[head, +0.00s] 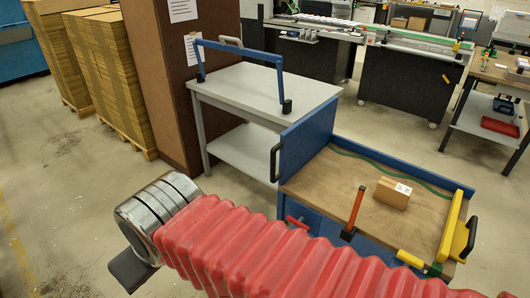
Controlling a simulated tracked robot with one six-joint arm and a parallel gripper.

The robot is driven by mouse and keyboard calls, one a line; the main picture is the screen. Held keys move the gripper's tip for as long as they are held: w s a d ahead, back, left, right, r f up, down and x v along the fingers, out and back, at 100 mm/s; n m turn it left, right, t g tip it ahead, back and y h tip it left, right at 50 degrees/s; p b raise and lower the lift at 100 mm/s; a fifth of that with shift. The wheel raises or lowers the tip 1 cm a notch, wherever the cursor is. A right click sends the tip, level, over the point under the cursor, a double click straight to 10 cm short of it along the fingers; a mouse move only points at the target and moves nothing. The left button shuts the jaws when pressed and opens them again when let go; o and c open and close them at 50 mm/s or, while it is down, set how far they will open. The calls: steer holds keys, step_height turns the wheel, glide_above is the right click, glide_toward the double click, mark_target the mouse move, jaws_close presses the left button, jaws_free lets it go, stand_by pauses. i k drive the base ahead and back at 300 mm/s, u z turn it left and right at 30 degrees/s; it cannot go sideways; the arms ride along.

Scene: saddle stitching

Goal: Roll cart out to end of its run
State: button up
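A grey two-shelf cart (262,92) with a blue push bar (238,49) across its top stands in the upper middle of the head view. Its top looks bare apart from the bar and a grey handle. To its right is a blue-sided unit (306,140) with a wooden top and a black handle on its near-left panel. I cannot tell for sure which of the two is the task's cart. My arm's red bellows cross the bottom, ending in chrome rings, with a dark flat piece beside them. No gripper fingers can be seen.
On the wooden top are a small cardboard box (393,193), an orange-red upright lever (356,208) and a yellow bar (451,226). A brown panel (190,70) stands left of the grey cart. Stacked cardboard (112,75) is at left. The floor at lower left is clear.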

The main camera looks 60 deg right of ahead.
mark_target(324, 171)
steer(key=z, duration=0.35)
steer(key=i, duration=0.7)
steer(key=z, duration=0.75)
steer(key=i, duration=0.55)
steer(key=z, duration=0.3)
